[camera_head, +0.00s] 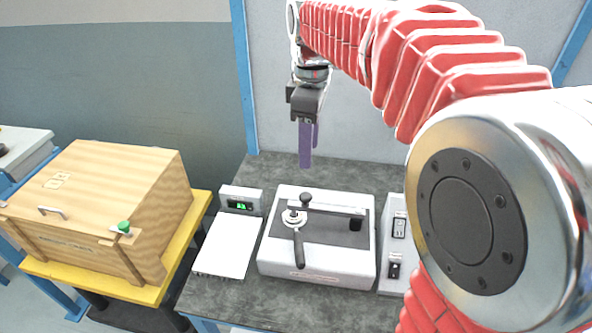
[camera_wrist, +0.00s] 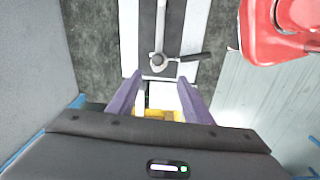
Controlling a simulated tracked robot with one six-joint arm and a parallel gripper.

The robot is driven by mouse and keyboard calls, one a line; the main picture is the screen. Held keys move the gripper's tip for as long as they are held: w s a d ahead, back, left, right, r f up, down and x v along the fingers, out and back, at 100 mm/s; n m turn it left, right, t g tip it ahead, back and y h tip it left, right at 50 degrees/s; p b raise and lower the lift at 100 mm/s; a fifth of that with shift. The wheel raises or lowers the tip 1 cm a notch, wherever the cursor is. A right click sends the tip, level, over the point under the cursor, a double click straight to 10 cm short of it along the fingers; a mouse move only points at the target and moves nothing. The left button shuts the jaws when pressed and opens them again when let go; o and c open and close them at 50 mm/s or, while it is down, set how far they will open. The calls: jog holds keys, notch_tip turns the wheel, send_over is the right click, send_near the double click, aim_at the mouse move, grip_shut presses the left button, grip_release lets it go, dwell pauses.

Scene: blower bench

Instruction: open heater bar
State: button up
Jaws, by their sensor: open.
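The grey-white bench machine (camera_head: 318,266) stands in the middle of the dark bench, with a dark top panel. A pale bar (camera_head: 335,209), apparently the heater bar, lies along its top, with a round black knob (camera_head: 305,198) near its left end. A black lever handle (camera_head: 299,250) extends from a round pivot toward the front. In the wrist view the pale bar (camera_wrist: 160,25) and lever (camera_wrist: 190,57) show beyond my fingers. My gripper (camera_head: 309,152) hangs above the bench behind the machine, purple fingers pointing down. In the wrist view my gripper (camera_wrist: 157,103) is open and empty, apart from the lever.
A white scale-like unit with a green display (camera_head: 241,206) stands left of the machine. A grey switch box (camera_head: 396,240) stands to its right. A wooden box (camera_head: 105,205) rests on a yellow-topped stand at left. The bench behind the machine (camera_head: 275,170) is clear.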

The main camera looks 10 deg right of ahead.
aim_at(305, 195)
jog(key=shift+w+f+n, duration=0.1)
jog(key=shift+w+n, duration=0.3)
jog(key=shift+w, duration=0.25)
notch_tip(305, 195, down, 14)
jog(key=shift+r, duration=0.1)
dwell(0.6)
jog(key=shift+c, duration=0.6)
grip_shut()
jog(key=shift+a, duration=0.1)
